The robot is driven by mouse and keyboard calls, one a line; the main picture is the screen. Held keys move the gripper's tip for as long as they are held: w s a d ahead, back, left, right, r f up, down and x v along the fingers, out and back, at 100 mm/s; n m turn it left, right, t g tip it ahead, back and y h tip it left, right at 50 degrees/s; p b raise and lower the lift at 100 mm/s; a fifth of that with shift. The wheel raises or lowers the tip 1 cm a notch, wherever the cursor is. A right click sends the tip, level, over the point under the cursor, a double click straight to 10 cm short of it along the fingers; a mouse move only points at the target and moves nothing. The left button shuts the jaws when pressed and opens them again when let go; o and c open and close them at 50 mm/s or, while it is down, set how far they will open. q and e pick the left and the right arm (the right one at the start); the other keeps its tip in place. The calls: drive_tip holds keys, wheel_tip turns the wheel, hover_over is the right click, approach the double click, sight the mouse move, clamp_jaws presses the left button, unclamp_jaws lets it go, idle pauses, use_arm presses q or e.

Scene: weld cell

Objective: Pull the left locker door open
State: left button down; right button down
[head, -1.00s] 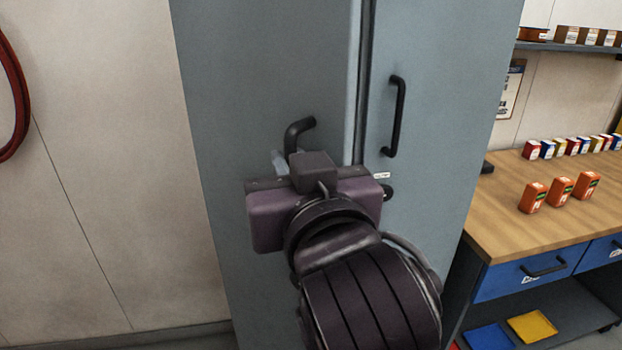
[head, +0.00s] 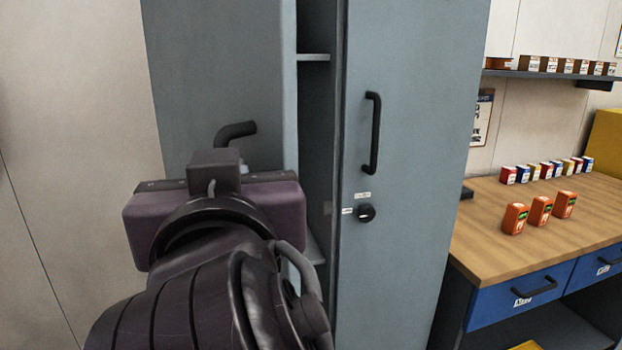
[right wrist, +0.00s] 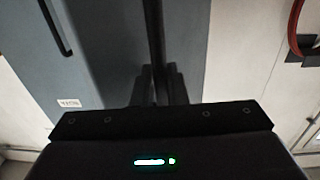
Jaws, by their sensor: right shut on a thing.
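The left locker door (head: 215,70) is grey and stands partly open, its free edge swung out from the locker. A dark gap with an inner shelf (head: 313,57) shows beside it. Its black bar handle (head: 236,131) shows only at the upper end in the head view; my right gripper hides the rest. My right gripper (head: 228,166) is shut on this handle. In the right wrist view its fingers (right wrist: 160,86) close around the dark handle bar (right wrist: 153,40). My left gripper is in neither view.
The right locker door (head: 415,120) is closed, with a black handle (head: 372,133) and a round lock (head: 366,212). A wooden-topped workbench (head: 570,215) with orange boxes stands at the right. A red hose (right wrist: 300,25) hangs on the wall. Bare wall lies left of the locker.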

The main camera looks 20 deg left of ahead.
drive_tip(key=shift+r, duration=0.15)
drive_tip(key=c, duration=1.8)
unclamp_jaws()
drive_tip(key=shift+a, duration=0.1)
